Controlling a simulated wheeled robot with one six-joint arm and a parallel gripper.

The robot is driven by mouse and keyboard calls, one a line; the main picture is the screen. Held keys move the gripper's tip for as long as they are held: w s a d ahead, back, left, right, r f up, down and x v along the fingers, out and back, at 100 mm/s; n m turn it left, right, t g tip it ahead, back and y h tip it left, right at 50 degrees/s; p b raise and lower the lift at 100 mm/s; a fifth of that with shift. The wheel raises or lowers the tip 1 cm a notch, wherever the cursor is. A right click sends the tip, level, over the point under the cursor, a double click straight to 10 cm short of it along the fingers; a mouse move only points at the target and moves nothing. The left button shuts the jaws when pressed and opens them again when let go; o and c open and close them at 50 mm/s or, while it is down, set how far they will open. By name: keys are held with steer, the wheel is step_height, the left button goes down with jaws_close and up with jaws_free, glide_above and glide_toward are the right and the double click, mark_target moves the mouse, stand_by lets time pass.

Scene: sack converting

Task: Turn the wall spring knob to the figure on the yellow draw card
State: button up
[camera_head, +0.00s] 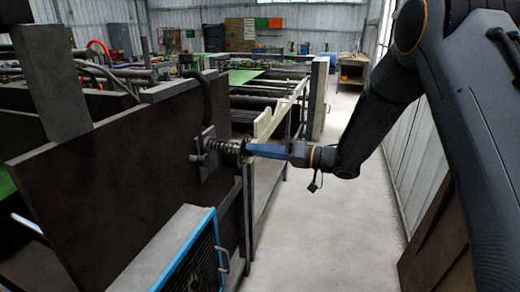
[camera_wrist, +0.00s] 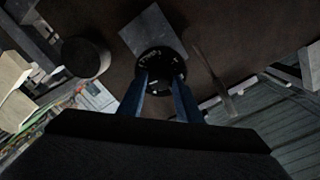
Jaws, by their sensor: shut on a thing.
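The wall spring knob (camera_head: 238,147) sticks out from a grey plate (camera_head: 203,152) on the brown wall panel, with a coiled spring behind it. In the wrist view the knob shows as a dark round disc (camera_wrist: 162,62) with small pale marks on its rim, too small to read. My gripper (camera_head: 252,149) reaches in from the right; its blue fingers are shut on the knob. In the wrist view the fingers (camera_wrist: 165,85) sit on either side of the disc. I cannot make out the yellow draw card in either view.
A blue-edged box with a grille (camera_head: 205,262) stands below the knob. A pale beam and rollers (camera_head: 280,110) run behind it. A dark round piece (camera_wrist: 86,57) sits left of the knob in the wrist view. The floor aisle (camera_head: 340,220) on the right is clear.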

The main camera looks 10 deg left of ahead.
steer(key=shift+f, duration=0.1)
stand_by(0.3)
steer(key=o, duration=1)
steer(key=shift+o, duration=0.2)
steer(key=shift+d, duration=0.1)
steer(key=d+b, duration=0.2)
steer(key=d, duration=0.5)
steer(key=shift+s+d+b, duration=0.25)
steer(key=shift+s+b, duration=0.1)
steer(key=shift+s, duration=0.1)
steer(key=shift+r, duration=0.2)
